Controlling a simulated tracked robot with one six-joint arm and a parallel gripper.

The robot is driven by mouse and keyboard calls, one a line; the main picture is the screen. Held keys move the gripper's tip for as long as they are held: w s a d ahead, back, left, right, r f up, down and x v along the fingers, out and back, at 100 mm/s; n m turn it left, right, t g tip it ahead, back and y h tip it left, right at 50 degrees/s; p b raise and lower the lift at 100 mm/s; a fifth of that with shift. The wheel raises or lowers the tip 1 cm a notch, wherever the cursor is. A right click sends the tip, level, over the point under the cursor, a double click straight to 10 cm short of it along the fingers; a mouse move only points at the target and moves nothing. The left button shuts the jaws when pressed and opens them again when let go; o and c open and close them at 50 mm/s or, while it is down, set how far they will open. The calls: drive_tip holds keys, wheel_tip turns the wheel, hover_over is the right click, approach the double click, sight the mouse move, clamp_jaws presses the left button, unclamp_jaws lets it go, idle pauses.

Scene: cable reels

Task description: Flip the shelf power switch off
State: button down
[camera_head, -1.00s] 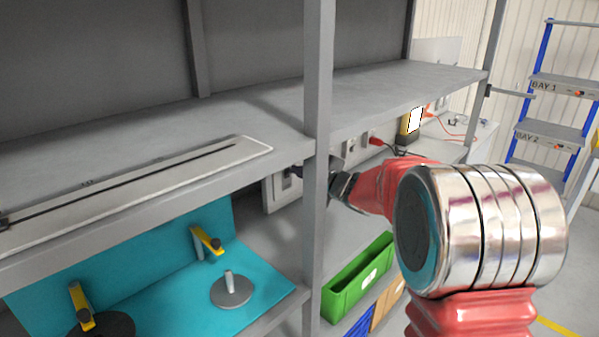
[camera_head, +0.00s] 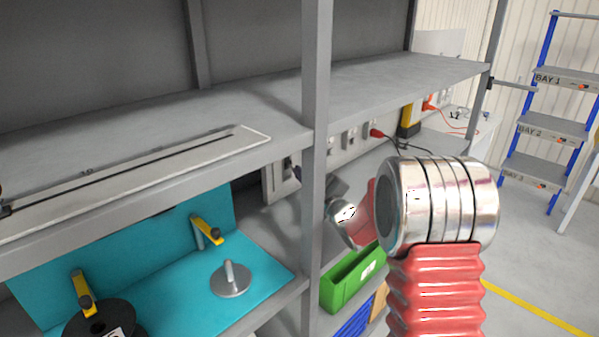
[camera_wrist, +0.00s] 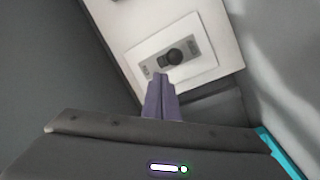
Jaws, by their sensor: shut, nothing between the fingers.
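Marks on either side of the knob are too small to read. In the head view the white panel (camera_head: 270,186) shows partly below the upper shelf, left of the grey post; the knob is hard to make out there. My gripper (camera_wrist: 163,78) is shut and empty. In the wrist view its purple fingertips are just below the knob; whether they touch it I cannot tell. In the head view the post hides part of the gripper.
The grey upright post (camera_head: 316,120) stands between the panel and my arm. The upper shelf (camera_head: 225,125) runs above. A green bin (camera_head: 345,285) is below. A red plug (camera_head: 377,132) with a cable sits farther right. A teal mat (camera_head: 180,285) holds reel stands.

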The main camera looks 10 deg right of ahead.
drive_tip(key=shift+s, duration=0.15)
drive_tip(key=v, duration=1.3)
drive_tip(key=shift+s, duration=0.25)
drive_tip(key=s+d+r+m+g+h, duration=0.2)
drive_tip(key=s+r+m+g+h, duration=0.3)
drive_tip(key=m+h, duration=0.3)
drive_tip(key=s+a+f+m+g, duration=0.1)
drive_tip(key=s+a+m+g, duration=0.1)
drive_tip(key=s, duration=0.7)
drive_tip(key=s+a+f+m+g, duration=0.2)
drive_tip(key=s+a+g, duration=0.1)
drive_tip(key=s, duration=0.6)
drive_tip(key=s+a+f+m+g+y, duration=0.1)
drive_tip(key=s+a, duration=0.3)
drive_tip(key=s, duration=0.6)
drive_tip(key=shift+a+f+m+g, duration=0.2)
drive_tip(key=shift+f+m+g, duration=0.05)
drive_tip(key=shift+m+g, duration=0.6)
drive_tip(key=shift+a, duration=0.1)
